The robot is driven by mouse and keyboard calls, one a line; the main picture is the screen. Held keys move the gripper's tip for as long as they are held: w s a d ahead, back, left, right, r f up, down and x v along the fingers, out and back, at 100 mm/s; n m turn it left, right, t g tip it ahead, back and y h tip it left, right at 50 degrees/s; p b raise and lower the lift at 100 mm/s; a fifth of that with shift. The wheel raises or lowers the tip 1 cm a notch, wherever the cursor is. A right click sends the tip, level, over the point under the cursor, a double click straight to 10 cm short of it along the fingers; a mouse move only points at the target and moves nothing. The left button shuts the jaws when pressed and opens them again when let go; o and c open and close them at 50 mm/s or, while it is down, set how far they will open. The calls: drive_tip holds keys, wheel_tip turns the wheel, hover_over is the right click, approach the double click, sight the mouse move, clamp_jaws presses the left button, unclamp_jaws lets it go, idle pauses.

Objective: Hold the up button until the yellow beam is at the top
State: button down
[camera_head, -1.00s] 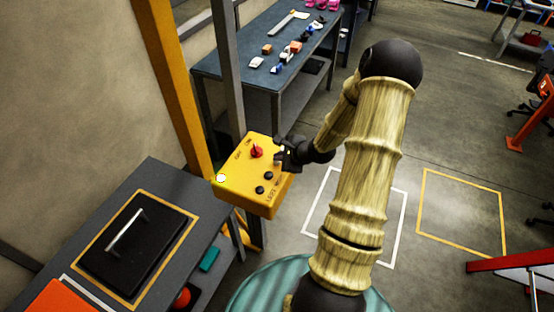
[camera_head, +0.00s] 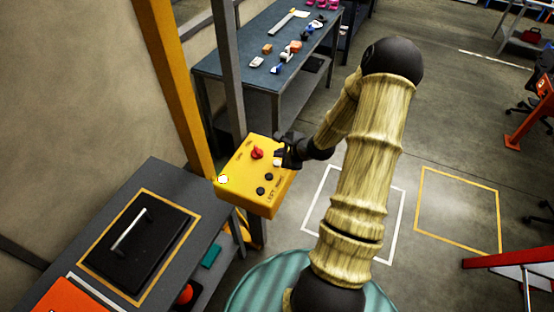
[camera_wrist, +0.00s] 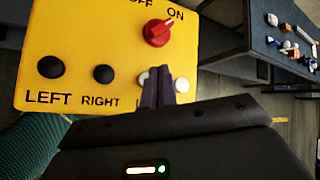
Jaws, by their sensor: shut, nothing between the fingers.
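The yellow control box (camera_head: 240,185) hangs at the posts, and its face fills much of the wrist view (camera_wrist: 90,30). A white button (camera_wrist: 143,80), its label mostly hidden, shows beside my gripper (camera_wrist: 159,72). Another white button (camera_wrist: 182,86) shows on the other side. The red knob (camera_wrist: 158,32) points towards ON. A yellow post (camera_head: 172,90) stands upright; I cannot identify the yellow beam or its height.
Black LEFT (camera_wrist: 51,67) and RIGHT (camera_wrist: 103,74) buttons sit beside the white ones. A lit lamp (camera_head: 222,180) is at the box's left corner. A grey bench (camera_head: 60,240) stands at left, a blue-grey table (camera_head: 235,65) behind.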

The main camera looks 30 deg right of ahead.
sight(279, 164)
drive_tip(key=shift+r+p, duration=1.95)
drive_tip(key=shift+p, duration=0.1)
drive_tip(key=shift+f, duration=0.1)
drive_tip(key=s+a+r+n+g+h+b, duration=0.1)
drive_tip(key=s+a+r+n+g+b, duration=0.1)
drive_tip(key=s+a+n+b, duration=0.3)
drive_tip(key=s+a+r+n+g+h+b, duration=0.2)
drive_tip(key=s+a+n+b, duration=0.4)
drive_tip(key=n, duration=1.2)
drive_tip(key=s+a+r+g, duration=0.1)
drive_tip(key=s+a+g, duration=0.1)
drive_tip(key=s+a, duration=0.2)
drive_tip(key=shift+s+a+r, duration=0.35)
drive_tip(key=shift+s+a, duration=0.05)
drive_tip(key=shift+s, duration=0.95)
drive_tip(key=shift+w+a, duration=0.1)
